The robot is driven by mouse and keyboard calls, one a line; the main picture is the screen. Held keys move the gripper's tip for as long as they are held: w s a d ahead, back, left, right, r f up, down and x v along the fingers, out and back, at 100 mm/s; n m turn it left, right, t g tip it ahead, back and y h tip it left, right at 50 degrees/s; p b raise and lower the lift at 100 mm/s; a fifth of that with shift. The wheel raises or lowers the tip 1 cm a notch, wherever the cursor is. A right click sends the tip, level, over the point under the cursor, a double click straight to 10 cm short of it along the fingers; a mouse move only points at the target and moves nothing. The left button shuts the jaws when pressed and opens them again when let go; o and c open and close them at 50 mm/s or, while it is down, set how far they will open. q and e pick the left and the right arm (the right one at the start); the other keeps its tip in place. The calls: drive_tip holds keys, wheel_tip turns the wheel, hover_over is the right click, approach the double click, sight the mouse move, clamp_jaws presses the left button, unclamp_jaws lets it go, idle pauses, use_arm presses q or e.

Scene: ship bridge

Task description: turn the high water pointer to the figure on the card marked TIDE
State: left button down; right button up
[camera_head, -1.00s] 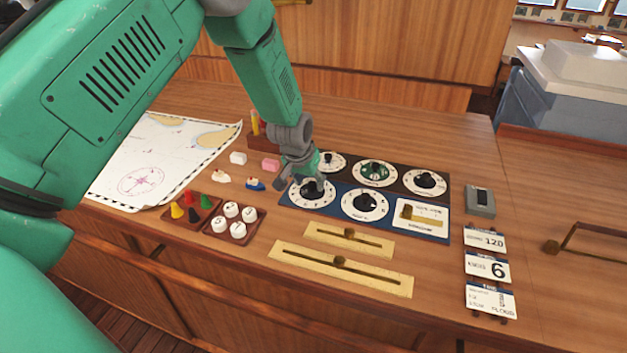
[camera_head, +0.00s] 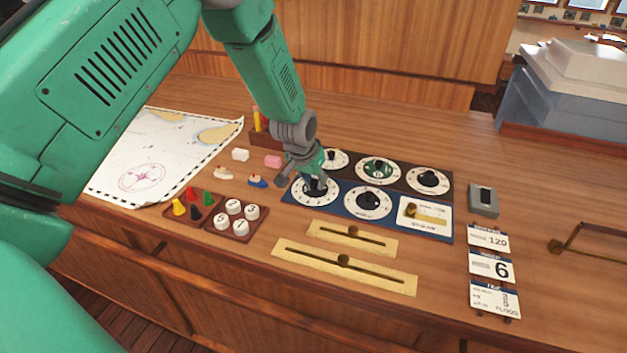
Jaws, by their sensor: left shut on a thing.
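My left gripper (camera_head: 314,184) reaches down to the lower left dial (camera_head: 302,195) of the panel. It is shut on that dial's black knob (camera_head: 317,188), which its fingers partly cover. The dial has a white ring of figures, and its pointer's exact reading is too small to tell. Three cards stand at the right: an upper card (camera_head: 488,238) reading 120, a middle card (camera_head: 491,267) reading 6, and a lower card (camera_head: 494,299) with small writing. I cannot read which is marked TIDE. My right gripper is out of view.
Other dials surround the held one, including the lower middle dial (camera_head: 368,201) and upper right dial (camera_head: 428,180). Brass sliders (camera_head: 345,264) lie in front. A chart (camera_head: 150,165), coloured pegs (camera_head: 192,207) and small ship models (camera_head: 257,181) lie left.

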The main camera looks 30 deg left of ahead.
use_arm(q)
drive_tip(key=shift+w+r+m, duration=0.4)
drive_tip(key=shift+m, duration=0.3)
drive_tip(key=shift+a+m+h, duration=0.3)
drive_tip(key=shift+m+h, duration=0.4)
drive_tip(key=shift+m, duration=0.5)
drive_tip(key=shift+d+m, duration=0.2)
drive_tip(key=shift+m, duration=0.2)
drive_tip(key=shift+a, duration=0.1)
drive_tip(key=c, duration=1.5)
unclamp_jaws()
drive_tip(key=shift+o, duration=0.7)
drive_tip(key=shift+s+f, duration=0.1)
drive_tip(key=shift+f, duration=0.1)
drive_tip(key=v, duration=1.1)
drive_tip(key=shift+a+r, duration=0.25)
drive_tip(key=shift+r, duration=0.15)
